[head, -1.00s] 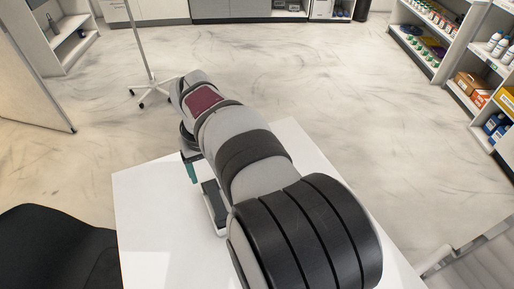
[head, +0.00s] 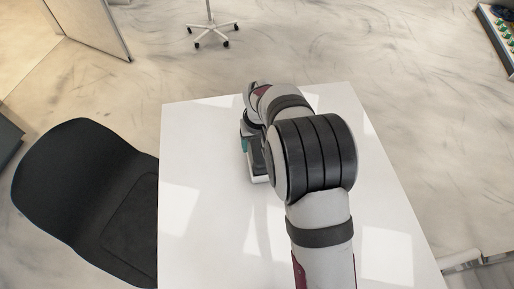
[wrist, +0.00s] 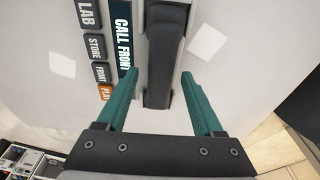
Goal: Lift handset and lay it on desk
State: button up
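The dark grey handset (wrist: 165,55) lies lengthwise along a white desk phone with label buttons (wrist: 92,45) in the wrist view. My gripper (wrist: 159,77) is open. Its two teal fingers stand on either side of the handset's near part in that view, with gaps on both sides; I cannot tell how far above it they are. In the head view, my arm partly covers the phone (head: 258,178), and a teal finger (head: 245,145) shows beside it. The white desk (head: 200,220) bears the phone.
A black chair (head: 85,195) stands against the desk's left side. The desk top left and right of my arm is clear. A wheeled stand (head: 211,35) is on the floor beyond the desk, and a shelf (head: 495,40) is at the far right.

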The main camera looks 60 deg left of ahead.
aim_at(256, 144)
grip_shut()
jog(key=shift+r, duration=0.55)
notch_tip(256, 144, up, 3)
jog(key=w+d+r, duration=0.6)
jog(key=w+d, duration=0.1)
jog(key=d, duration=0.2)
jog(key=w+f+m, duration=0.4)
jog(key=w+f, duration=0.1)
jog(key=w, duration=0.8)
jog(key=shift+w+a+f, duration=0.1)
jog(key=shift+a+f, duration=0.1)
jog(key=shift+f, duration=1.55)
jog(key=shift+a+f, duration=0.15)
jog(key=shift+f, duration=1.55)
jog(key=shift+f, duration=0.6)
